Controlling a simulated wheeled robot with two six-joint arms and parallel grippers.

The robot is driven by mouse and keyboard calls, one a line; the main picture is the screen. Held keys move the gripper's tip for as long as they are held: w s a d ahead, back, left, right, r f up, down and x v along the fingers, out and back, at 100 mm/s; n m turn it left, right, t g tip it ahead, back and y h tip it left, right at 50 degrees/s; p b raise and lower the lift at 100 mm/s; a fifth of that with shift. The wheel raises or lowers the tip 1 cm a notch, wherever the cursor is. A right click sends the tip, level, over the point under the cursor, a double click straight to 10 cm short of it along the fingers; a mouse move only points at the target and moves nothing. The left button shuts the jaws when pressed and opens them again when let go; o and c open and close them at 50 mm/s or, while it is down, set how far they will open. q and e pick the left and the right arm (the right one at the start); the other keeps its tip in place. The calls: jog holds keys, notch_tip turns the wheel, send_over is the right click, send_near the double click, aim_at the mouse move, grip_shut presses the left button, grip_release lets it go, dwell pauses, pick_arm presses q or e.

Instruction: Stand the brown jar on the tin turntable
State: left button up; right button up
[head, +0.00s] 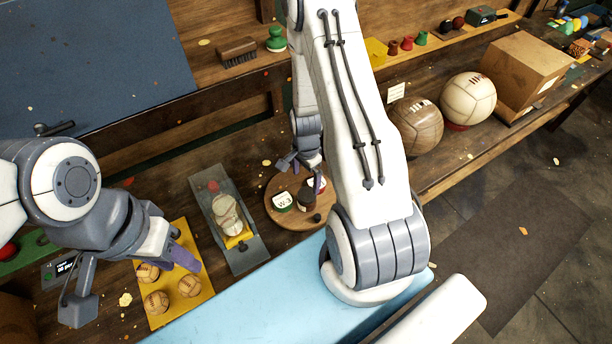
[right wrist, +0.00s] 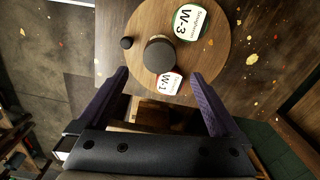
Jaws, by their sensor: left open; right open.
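The brown jar (head: 306,199), with a dark lid, stands upright on the round wooden tin turntable (head: 283,221). In the right wrist view the jar (right wrist: 159,54) is near the middle of the turntable (right wrist: 218,62), between the green-rimmed W-3 tin (right wrist: 189,22) and the red-rimmed W-1 tin (right wrist: 166,84). The W-3 tin also shows in the head view (head: 283,201). My right gripper (right wrist: 158,73) is open, its fingers apart and clear of the jar. My left gripper (head: 180,256) is open above the yellow mat, one finger clearly seen.
A small dark knob (right wrist: 126,43) is on the turntable beside the jar. Left of it lies a grey tray (head: 243,257) with pale balls. Small brown balls (head: 157,302) lie on the yellow mat (head: 177,234). Two large balls (head: 468,99) and a cardboard box (head: 524,68) stand right.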

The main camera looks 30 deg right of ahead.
jog(key=s+a+r+n, duration=0.1)
jog(key=a+r+n, duration=1)
jog(key=a+r, duration=0.5)
jog(key=s+a+r+n, duration=0.4)
jog(key=s+r+n, duration=0.2)
jog(key=s, duration=0.2)
jog(key=s+a+r+n+y, duration=0.1)
jog(key=s+a+r+n, duration=0.3)
jog(key=s+r+n, duration=0.2)
jog(key=shift+s+a+n, duration=0.25)
jog(key=shift+s+n, duration=0.35)
jog(key=shift+s, duration=0.65)
notch_tip(320, 180, down, 19)
jog(key=b, duration=1.9)
